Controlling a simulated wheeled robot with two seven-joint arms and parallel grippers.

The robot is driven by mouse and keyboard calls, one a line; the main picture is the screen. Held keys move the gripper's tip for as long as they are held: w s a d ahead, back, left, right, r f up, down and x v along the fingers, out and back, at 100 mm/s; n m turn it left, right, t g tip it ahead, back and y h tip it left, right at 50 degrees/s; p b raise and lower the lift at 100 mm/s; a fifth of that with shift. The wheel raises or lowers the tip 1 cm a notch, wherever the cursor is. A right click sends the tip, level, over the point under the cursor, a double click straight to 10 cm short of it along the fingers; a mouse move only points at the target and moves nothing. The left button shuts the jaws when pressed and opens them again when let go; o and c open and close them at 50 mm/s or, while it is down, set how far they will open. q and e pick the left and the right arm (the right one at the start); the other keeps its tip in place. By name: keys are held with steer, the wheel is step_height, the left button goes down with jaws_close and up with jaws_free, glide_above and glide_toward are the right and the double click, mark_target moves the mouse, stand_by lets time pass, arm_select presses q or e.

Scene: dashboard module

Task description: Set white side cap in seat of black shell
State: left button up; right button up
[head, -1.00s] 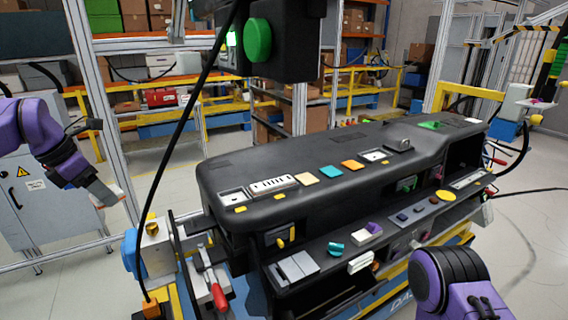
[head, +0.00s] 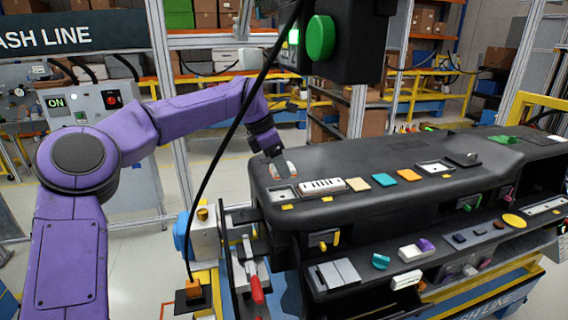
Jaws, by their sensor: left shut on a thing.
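The black shell (head: 340,160) is the long dark dashboard body, lying across the right half of the head view. My left gripper (head: 277,158) reaches in over the shell's far left end. My right gripper is out of view.
A white slotted panel (head: 322,187) and coloured tiles (head: 385,180) line the shell's top. A lower ledge holds loose parts, including a white block (head: 406,280). A black box with a green button (head: 320,38) and a black cable hang in front.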

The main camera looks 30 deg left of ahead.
arm_select(q)
steer(key=shift+r, duration=0.1)
steer(key=shift+f+b, duration=1.85)
steer(key=shift+f, duration=1.25)
steer(key=o, duration=1.1)
steer(key=shift+f, duration=0.1)
steer(key=shift+a+r, duration=0.1)
steer(key=shift+r, duration=0.2)
steer(key=v, duration=1)
steer(key=shift+w+b, duration=0.1)
steer(key=shift+b, duration=0.3)
